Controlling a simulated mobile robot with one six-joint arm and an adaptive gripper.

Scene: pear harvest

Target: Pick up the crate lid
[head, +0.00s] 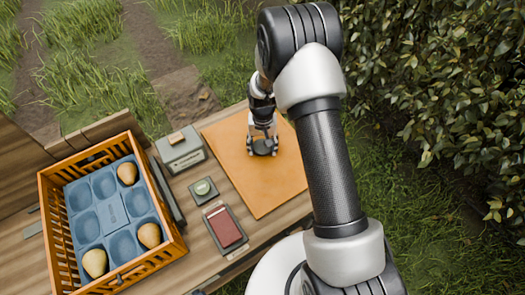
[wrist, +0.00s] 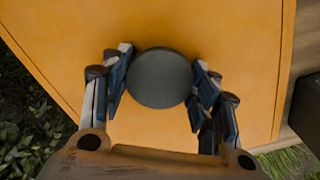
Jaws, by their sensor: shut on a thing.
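The crate lid (head: 262,187) is a flat orange board lying on the wooden table. It fills much of the wrist view (wrist: 215,30). A dark round knob (wrist: 160,77) stands on it. My gripper (head: 263,147) is over the far part of the lid, shut on the knob, with a finger on each side of it in the wrist view. The lid looks flat on the table; I cannot tell whether there is a gap under it. The open orange slatted crate (head: 172,240) stands at the left, with a blue insert (head: 112,211) inside.
Three pears (head: 149,235) sit in the insert's cups; other cups are empty. Between crate and lid are a grey box (head: 181,153), a small dark block with a green disc (head: 203,190) and a tray with a red booklet (head: 224,227). A leafy hedge (head: 440,80) stands at the right.

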